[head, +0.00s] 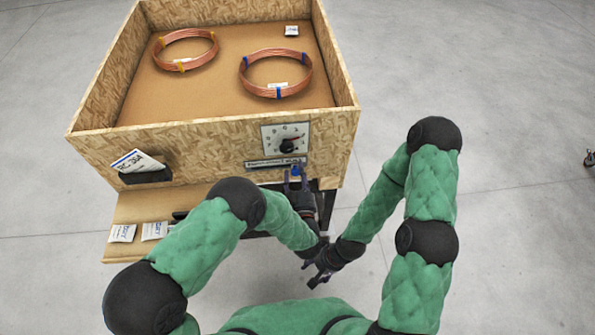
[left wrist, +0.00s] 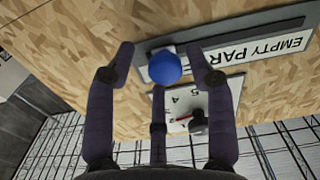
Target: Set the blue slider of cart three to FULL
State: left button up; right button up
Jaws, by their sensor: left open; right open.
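The blue slider knob (left wrist: 165,68) shows in the left wrist view as a round ball on a dark rail, beyond the words EMPTY and PAR on the white label (left wrist: 272,52). The lettering beside the knob is hidden by it and a finger. My left gripper (left wrist: 164,64) is open, with a fingertip on each side of the knob; I cannot tell whether they touch it. In the head view my left gripper (head: 295,174) is at the crate front, just below the rail (head: 268,163). My right gripper (head: 318,279) is open and empty, low near my body.
The chipboard crate (head: 215,150) holds two copper coils (head: 185,66), (head: 244,75), one yellow-taped, one blue-taped. A dial (head: 286,139) with a red pointer sits above the rail. A card holder (head: 146,176) and a shelf (head: 125,207) with white packets are left.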

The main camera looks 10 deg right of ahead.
pick_arm(q)
jog(key=s, duration=1)
jog(key=shift+s, duration=0.25)
